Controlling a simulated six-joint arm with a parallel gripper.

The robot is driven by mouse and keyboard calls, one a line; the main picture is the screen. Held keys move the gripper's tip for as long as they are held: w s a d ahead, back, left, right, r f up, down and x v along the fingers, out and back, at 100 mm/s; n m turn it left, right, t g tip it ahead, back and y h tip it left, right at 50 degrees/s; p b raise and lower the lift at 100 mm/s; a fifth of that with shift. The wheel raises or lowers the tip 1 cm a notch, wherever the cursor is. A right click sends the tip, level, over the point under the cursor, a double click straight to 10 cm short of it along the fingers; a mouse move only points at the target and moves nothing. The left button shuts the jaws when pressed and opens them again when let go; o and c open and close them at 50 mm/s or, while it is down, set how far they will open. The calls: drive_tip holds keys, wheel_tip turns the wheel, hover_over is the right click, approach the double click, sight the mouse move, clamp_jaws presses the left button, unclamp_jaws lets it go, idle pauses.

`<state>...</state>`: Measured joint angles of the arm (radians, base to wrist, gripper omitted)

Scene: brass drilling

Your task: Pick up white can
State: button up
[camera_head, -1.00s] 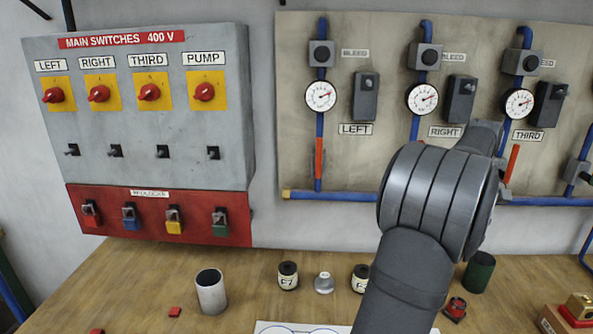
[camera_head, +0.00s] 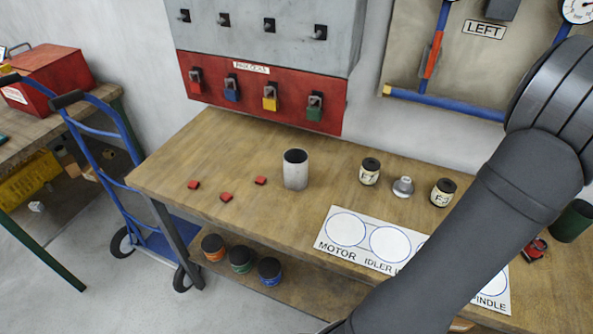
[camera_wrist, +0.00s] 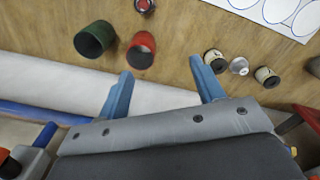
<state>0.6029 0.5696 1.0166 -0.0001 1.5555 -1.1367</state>
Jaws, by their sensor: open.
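The white can (camera_head: 295,172) is an open-topped, greyish-white cylinder with a dark inside. It stands upright on the wooden bench, left of the labelled jars in the head view. In the wrist view only a cut-off grey shape shows at the right edge, and I cannot tell if it is the can. My gripper (camera_wrist: 161,67) shows in the wrist view with its two blue fingers spread and nothing between them. It is apart from the white can. In the head view my arm crosses the right side, and the gripper itself is out of frame.
Small red pieces (camera_head: 226,197) lie left of the can. A jar (camera_head: 369,171), a small metal weight (camera_head: 403,187) and another jar (camera_head: 442,192) stand to its right. A white sheet with circles (camera_head: 330,247) lies in front. A green can (camera_wrist: 94,40) and red can (camera_wrist: 141,50) stand near my fingers.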

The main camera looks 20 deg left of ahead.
drive_tip(key=shift+o, duration=0.2)
drive_tip(key=o, duration=0.5)
drive_tip(key=shift+o, duration=0.2)
drive_tip(key=w+a+f+m+t, duration=0.1)
drive_tip(key=w+a+f, duration=0.15)
drive_tip(key=a, duration=0.35)
drive_tip(key=w+a+f+m, duration=0.1)
drive_tip(key=w+a, duration=0.2)
drive_tip(key=a, duration=0.2)
drive_tip(key=t+y, duration=0.2)
drive_tip(key=t, duration=0.1)
hover_over(296, 170)
drive_tip(key=s, duration=0.2)
wheel_tip(296, 170, down, 3)
drive_tip(key=x, duration=1.1)
drive_tip(key=d+x, duration=0.1)
drive_tip(key=x, duration=0.5)
drive_tip(key=shift+w+f, duration=0.1)
drive_tip(key=shift+f, duration=0.05)
